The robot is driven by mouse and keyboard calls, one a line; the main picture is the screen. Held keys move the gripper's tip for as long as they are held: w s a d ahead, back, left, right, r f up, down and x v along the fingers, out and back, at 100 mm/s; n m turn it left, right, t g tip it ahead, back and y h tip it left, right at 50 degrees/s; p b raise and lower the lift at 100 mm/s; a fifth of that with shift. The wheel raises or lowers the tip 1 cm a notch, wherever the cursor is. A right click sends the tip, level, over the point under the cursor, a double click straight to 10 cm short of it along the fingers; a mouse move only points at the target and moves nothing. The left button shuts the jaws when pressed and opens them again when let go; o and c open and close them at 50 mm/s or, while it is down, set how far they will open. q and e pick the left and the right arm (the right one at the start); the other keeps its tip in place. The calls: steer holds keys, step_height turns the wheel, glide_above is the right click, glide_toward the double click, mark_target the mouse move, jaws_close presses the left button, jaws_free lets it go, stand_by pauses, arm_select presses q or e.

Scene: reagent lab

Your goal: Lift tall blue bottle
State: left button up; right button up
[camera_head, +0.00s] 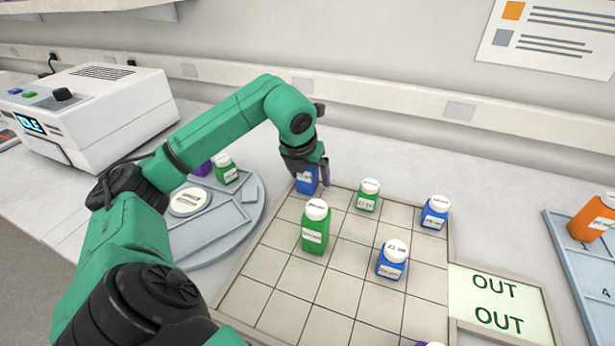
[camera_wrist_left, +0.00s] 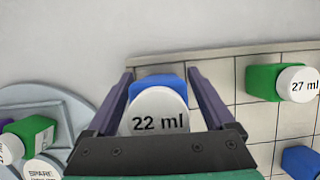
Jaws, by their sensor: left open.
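A blue bottle (camera_head: 307,182) stands at the back left corner of the tiled grid board, partly hidden by my left gripper (camera_head: 311,172). In the left wrist view, the blue bottle (camera_wrist_left: 158,82) has a white cap marked "22 ml" and sits between the two fingers of my left gripper (camera_wrist_left: 160,76). The fingers are open, one on each side of it; I cannot tell whether they touch it. Two other blue bottles stand on the board, one near the middle right (camera_head: 391,268) and one at the back right (camera_head: 433,217). My right gripper is not in view.
A tall green bottle (camera_head: 314,236) and a smaller green bottle (camera_head: 366,200) stand on the grid board (camera_head: 270,262) close to the gripper. A round grey tray (camera_head: 214,236) with bottles lies left. An OUT panel (camera_head: 498,305) and a blue tray (camera_head: 568,262) with an orange bottle (camera_head: 592,219) are right.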

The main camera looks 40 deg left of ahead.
arm_select(q)
jaws_close()
